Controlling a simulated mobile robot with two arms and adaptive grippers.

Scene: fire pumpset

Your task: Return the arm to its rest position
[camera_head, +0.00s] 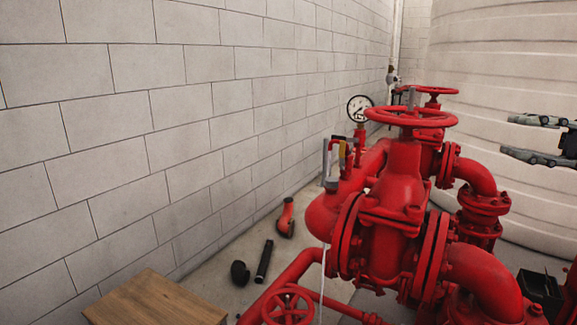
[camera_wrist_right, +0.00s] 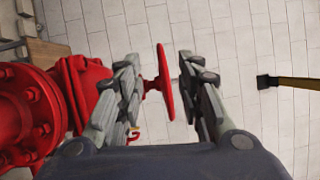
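My right gripper (camera_head: 528,138) comes in from the right edge in the head view, its two grey fingers apart with nothing between them. In the right wrist view the same gripper (camera_wrist_right: 160,65) is open. A red handwheel (camera_wrist_right: 164,85) shows in the gap between the fingers there, but whether it is near them is hard to tell. In the head view the gripper is to the right of the large red handwheel (camera_head: 410,117) and apart from it. My left gripper is not in view.
Red valves and pipes (camera_head: 393,190) fill the centre and right. A pressure gauge (camera_head: 360,107) stands behind them. A pale ribbed tank (camera_head: 500,60) is at the back right. A wooden surface (camera_head: 155,302) is at the lower left, with loose pipe parts (camera_head: 264,261) on the floor.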

